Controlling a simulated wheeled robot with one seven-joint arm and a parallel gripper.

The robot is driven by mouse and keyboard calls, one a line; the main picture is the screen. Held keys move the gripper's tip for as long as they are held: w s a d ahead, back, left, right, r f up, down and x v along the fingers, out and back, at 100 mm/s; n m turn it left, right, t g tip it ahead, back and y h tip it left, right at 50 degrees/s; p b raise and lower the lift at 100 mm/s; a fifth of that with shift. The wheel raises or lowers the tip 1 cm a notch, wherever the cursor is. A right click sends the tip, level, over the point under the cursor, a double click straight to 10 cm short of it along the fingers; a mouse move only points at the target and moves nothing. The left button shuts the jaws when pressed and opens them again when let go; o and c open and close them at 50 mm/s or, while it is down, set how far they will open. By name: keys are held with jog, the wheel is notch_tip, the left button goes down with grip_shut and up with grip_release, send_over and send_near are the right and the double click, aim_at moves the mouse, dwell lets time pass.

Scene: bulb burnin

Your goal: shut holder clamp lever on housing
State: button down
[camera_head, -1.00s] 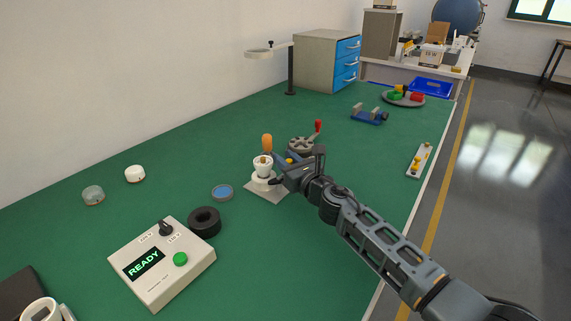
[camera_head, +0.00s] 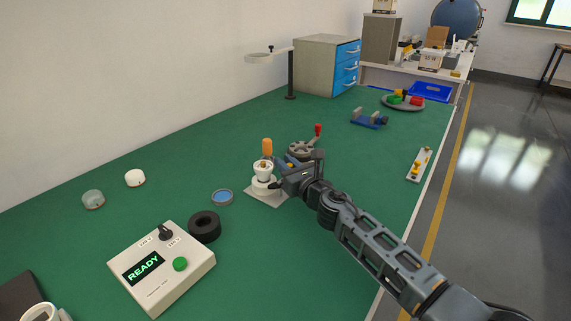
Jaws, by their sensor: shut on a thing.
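The white cup-shaped housing (camera_head: 263,171) stands upright in the round white holder (camera_head: 260,185) on a pale grey square base plate (camera_head: 266,199). An orange-handled clamp lever (camera_head: 267,147) points straight up just behind the housing. My gripper (camera_head: 274,183) comes in from the right, low beside the housing. Its dark fingers reach the housing's lower right side and are shut on it, below the lever handle. The finger contact is small, and the far finger is hidden. The lever's foot is hidden behind the housing and gripper.
A crank device with a red knob (camera_head: 318,130) stands close behind my gripper. A blue-topped disc (camera_head: 222,197), a black ring (camera_head: 205,226) and a control box reading READY (camera_head: 162,268) lie to the left. The green table is clear at front right.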

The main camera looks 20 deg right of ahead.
jog(key=m+h, duration=0.2)
jog(key=h, duration=0.1)
jog(key=s+d+m+h, duration=0.1)
jog(key=m+h, duration=0.1)
jog(key=h, duration=0.1)
jog(key=s+m+h+p, duration=0.1)
jog(key=h, duration=0.2)
jog(key=shift+d+m, duration=0.15)
jog(key=shift+m, duration=0.25)
jog(key=s+m+g+h, duration=0.1)
jog(key=m+h, duration=0.1)
jog(key=m+g+h, duration=0.2)
jog(key=h, duration=0.1)
jog(key=s+m+g+h, duration=0.1)
jog(key=g+h, duration=0.1)
jog(key=shift+s+d+r+m+h+b, duration=0.1)
jog(key=shift+s+d+m+h+b, duration=0.2)
jog(key=shift+d+m+h+b, duration=0.1)
jog(key=c, duration=1.3)
grip_release()
jog(key=shift+s, duration=0.1)
jog(key=v, duration=0.8)
